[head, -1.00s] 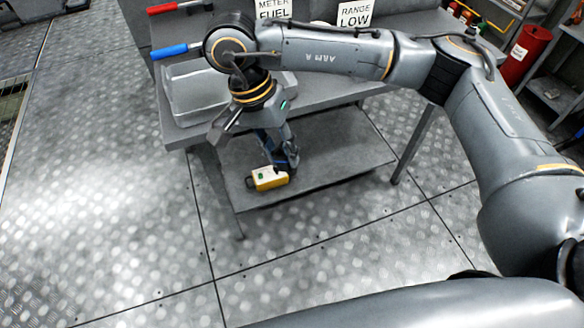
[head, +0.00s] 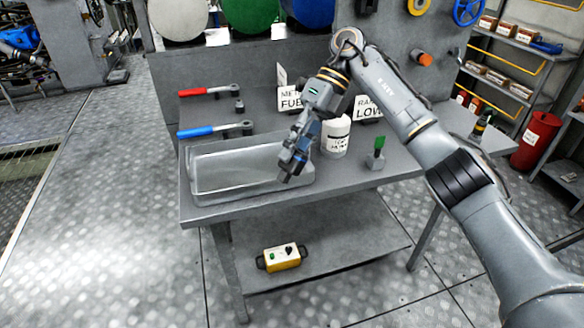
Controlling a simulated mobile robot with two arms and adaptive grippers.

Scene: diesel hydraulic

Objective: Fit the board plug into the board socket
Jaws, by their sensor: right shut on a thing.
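My right gripper (head: 288,172) hangs above the right part of the clear tray on the workbench, tilted down to the left. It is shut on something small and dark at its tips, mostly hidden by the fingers. I cannot tell whether this is the board plug. A grey upright board (head: 400,80) stands behind the bench. It carries an orange round fitting (head: 425,59), a blue wheel (head: 467,11) and a yellow ring (head: 418,5). I cannot tell which fitting is the board socket. My left gripper is not in view.
The clear tray (head: 210,194) lies at the bench's left front. A white canister (head: 336,137) and a green-handled piece (head: 379,148) stand to the right. A yellow box (head: 282,258) sits on the lower shelf.

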